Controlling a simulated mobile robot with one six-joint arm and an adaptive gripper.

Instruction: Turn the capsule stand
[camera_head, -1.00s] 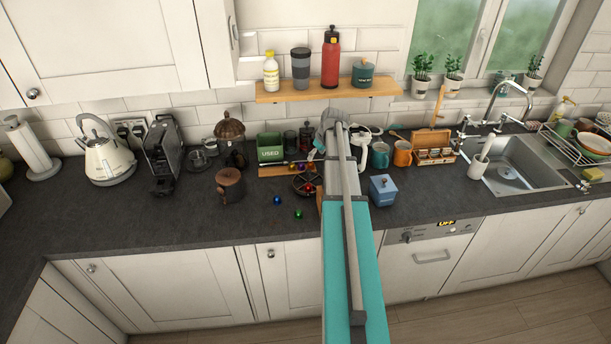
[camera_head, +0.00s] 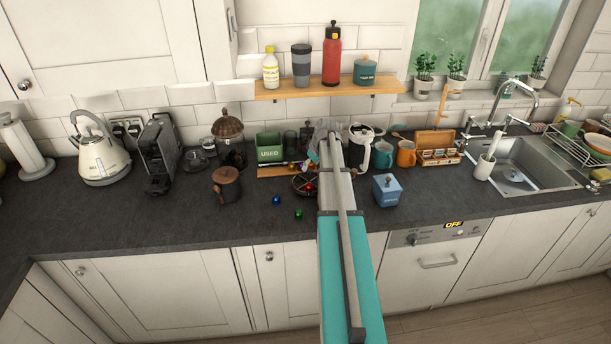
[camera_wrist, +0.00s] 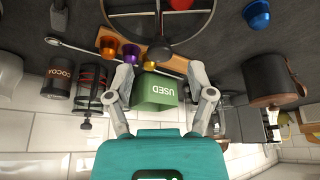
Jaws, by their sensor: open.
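The capsule stand (camera_head: 296,183) is a dark, round wire carousel on the worktop, partly hidden by my arm in the head view. In the wrist view its ring, spokes and dark hub (camera_wrist: 166,50) fill the top middle. A red capsule (camera_wrist: 181,4) sits at the stand. My gripper (camera_wrist: 160,78) is open and empty, its fingers spread wide just short of the hub, over the green USED bin (camera_wrist: 153,92) in the picture. I cannot tell whether a finger touches anything. In the head view the fingertips are hard to make out.
Orange (camera_wrist: 108,43), purple (camera_wrist: 131,50) and yellow (camera_wrist: 150,66) capsules line a wooden board beside the stand. Blue (camera_head: 276,200) and green (camera_head: 298,214) capsules lie in front. A brown canister (camera_head: 227,186) stands left, a blue box (camera_head: 386,190) right. The front left worktop is clear.

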